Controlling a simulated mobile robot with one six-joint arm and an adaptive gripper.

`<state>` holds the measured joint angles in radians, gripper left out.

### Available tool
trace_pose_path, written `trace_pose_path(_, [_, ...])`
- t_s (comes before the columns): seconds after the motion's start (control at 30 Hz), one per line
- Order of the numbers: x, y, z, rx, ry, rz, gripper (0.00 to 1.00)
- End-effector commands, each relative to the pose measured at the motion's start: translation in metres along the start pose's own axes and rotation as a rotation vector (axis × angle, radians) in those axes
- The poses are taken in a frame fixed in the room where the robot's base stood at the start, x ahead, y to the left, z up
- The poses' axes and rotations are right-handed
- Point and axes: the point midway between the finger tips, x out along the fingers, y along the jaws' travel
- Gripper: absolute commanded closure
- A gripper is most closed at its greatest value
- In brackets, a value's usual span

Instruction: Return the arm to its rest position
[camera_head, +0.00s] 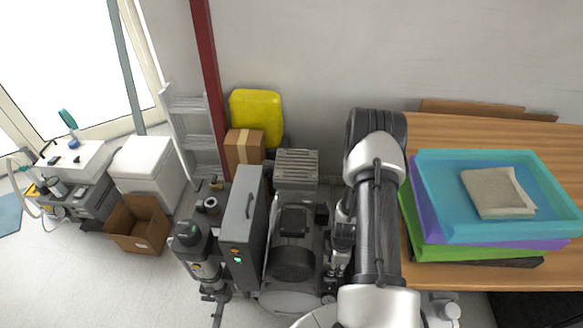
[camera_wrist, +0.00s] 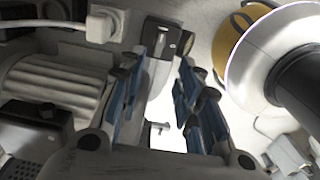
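My arm (camera_head: 378,225) rises in the middle right of the head view, bent at a dark upper joint, between the compressor and the wooden table. In the wrist view my gripper (camera_wrist: 160,85) has its two blue-padded fingers spread apart with a clear gap. Nothing is held between them; pale floor and a small metal fitting (camera_wrist: 160,128) show through the gap. In the head view the gripper is mostly hidden beside the arm, among dark machine parts.
A compressor (camera_head: 293,262) and grey control cabinet (camera_head: 241,225) stand left of the arm. The wooden table (camera_head: 440,275) on the right bears stacked trays, the top one teal (camera_head: 440,215), with a folded cloth (camera_head: 495,192). A cardboard box (camera_head: 137,225) sits on open floor at left.

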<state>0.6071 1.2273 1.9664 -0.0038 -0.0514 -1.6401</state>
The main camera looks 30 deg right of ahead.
Motion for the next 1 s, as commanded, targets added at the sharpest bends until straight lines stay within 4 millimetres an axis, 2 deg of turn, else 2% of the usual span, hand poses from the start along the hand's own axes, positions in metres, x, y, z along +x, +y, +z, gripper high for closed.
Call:
trace_pose_path(0.17, [-0.004, 0.003, -0.001, 0.004, 0.0, 0.004, 0.68])
trace_pose_path(0.27, [-0.025, 0.016, -0.007, 0.028, -0.001, 0.022, 0.68])
trace_pose_path(0.37, [-0.067, 0.035, -0.02, 0.081, 0.001, 0.049, 0.68])
trace_pose_path(0.47, [-0.124, 0.051, -0.039, 0.157, 0.008, 0.081, 0.68])
trace_pose_path(0.63, [-0.219, 0.057, -0.073, 0.295, 0.033, 0.128, 0.68])
trace_pose_path(0.8, [-0.306, 0.039, -0.104, 0.431, 0.072, 0.171, 0.68])
trace_pose_path(0.87, [-0.335, 0.028, -0.114, 0.478, 0.09, 0.185, 0.68])
trace_pose_path(1.0, [-0.394, -0.006, -0.131, 0.591, 0.136, 0.211, 0.68])
